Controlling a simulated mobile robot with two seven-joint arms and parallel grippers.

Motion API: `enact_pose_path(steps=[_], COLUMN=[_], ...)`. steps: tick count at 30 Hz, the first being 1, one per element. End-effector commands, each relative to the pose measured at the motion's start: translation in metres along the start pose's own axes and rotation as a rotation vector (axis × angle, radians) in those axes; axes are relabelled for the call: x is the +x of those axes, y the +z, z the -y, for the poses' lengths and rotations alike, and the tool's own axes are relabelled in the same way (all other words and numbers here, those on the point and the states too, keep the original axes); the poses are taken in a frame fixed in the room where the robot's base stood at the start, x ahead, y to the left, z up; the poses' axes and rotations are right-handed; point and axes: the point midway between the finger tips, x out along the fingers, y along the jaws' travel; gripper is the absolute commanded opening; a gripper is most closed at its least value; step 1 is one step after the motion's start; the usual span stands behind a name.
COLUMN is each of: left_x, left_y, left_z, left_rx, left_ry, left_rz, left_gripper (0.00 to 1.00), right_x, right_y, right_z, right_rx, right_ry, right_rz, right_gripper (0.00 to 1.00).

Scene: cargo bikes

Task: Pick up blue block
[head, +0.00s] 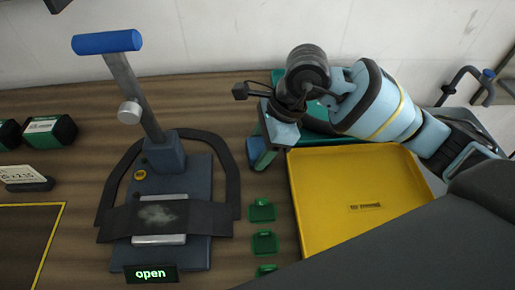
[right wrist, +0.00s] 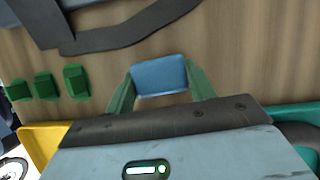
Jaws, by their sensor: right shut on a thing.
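The blue block (right wrist: 158,76) sits between the two green fingers of my right gripper in the right wrist view, with a finger against each side. My right gripper (head: 262,156) is shut on it. I cannot tell from these views whether the block touches the table or is lifted. My left gripper is not in view.
The yellow tray (head: 310,220) is right of the gripper, with a teal container (head: 322,128) behind it. Several green blocks (head: 262,211) stand in front. A blue-handled press (head: 180,172) with an "open" sign (head: 151,274) stands left. Dark green boxes (head: 50,131) lie far left.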

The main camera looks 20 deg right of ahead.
Motion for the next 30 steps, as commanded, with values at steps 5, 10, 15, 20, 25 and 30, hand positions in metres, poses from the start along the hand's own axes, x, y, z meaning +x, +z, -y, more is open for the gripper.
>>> enact_pose_path(steps=[5, 10, 15, 20, 25, 30], left_x=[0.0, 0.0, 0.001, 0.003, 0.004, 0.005], left_y=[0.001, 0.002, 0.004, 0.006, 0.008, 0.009], left_z=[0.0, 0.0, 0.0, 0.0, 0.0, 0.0], left_rx=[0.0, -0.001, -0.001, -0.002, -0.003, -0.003], left_ry=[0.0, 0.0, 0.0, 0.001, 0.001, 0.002], left_rz=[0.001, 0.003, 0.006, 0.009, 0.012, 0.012], left_gripper=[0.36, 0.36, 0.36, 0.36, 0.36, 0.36], right_x=[-0.002, -0.012, -0.034, -0.032, -0.033, -0.034], right_y=[0.001, 0.005, 0.015, 0.02, 0.029, 0.037], right_z=[0.0, 0.001, 0.001, -0.034, -0.075, -0.112], right_rx=[0.0, -0.002, -0.004, -0.007, -0.008, -0.006], right_ry=[-0.001, -0.003, -0.004, 0.001, 0.002, 0.001], right_rz=[0.001, 0.001, 0.002, 0.001, 0.001, 0.001], right_gripper=[0.32, 0.32, 0.32, 0.32, 0.32, 0.32])
